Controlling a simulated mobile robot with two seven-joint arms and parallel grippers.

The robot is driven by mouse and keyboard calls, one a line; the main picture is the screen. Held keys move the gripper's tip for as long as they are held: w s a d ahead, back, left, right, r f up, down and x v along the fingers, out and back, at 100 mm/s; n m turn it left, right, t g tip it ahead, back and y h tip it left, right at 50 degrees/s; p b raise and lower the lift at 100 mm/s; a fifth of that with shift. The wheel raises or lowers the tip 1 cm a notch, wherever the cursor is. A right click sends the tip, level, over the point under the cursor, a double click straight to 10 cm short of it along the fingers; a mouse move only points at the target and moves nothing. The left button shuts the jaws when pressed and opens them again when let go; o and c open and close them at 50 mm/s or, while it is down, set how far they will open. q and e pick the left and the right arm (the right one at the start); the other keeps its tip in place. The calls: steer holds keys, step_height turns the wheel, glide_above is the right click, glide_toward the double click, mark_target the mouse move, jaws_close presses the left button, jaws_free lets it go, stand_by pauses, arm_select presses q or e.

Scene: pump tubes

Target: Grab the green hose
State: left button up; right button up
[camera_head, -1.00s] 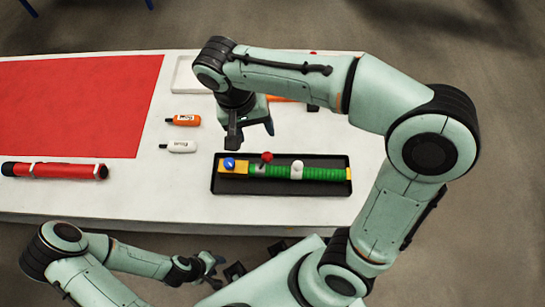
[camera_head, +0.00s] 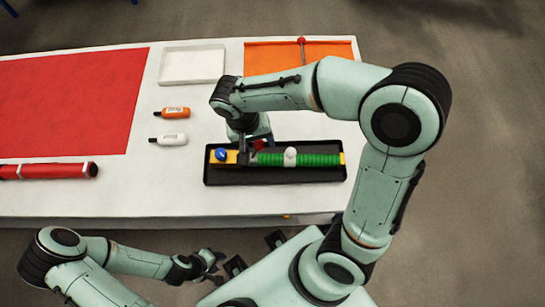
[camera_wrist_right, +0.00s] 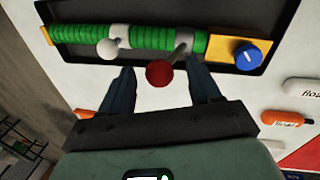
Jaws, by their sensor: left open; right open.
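The green hose (camera_head: 318,160) is a ribbed tube lying in a black tray (camera_head: 222,179) near the table's front right. A yellow block with a blue knob (camera_head: 222,154) is at its left end, and a white knob (camera_head: 290,153) stands on it. My right gripper (camera_head: 252,150) is over the tray's left part. In the right wrist view, the open right gripper (camera_wrist_right: 160,78) has a red ball knob (camera_wrist_right: 159,73) between its fingers, apart from both; the hose (camera_wrist_right: 155,38) is just beyond the fingertips. My left gripper (camera_head: 215,262) is open and empty in front of the table.
A red hose (camera_head: 45,171) lies at the table's left beside a red mat (camera_head: 70,100). Orange (camera_head: 172,112) and white (camera_head: 168,139) bottles lie mid-table. A white tray (camera_head: 192,66) and orange mat (camera_head: 270,57) are at the back.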

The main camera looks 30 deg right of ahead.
steer(key=shift+c, duration=0.4)
jaws_close()
steer(key=shift+r, duration=0.15)
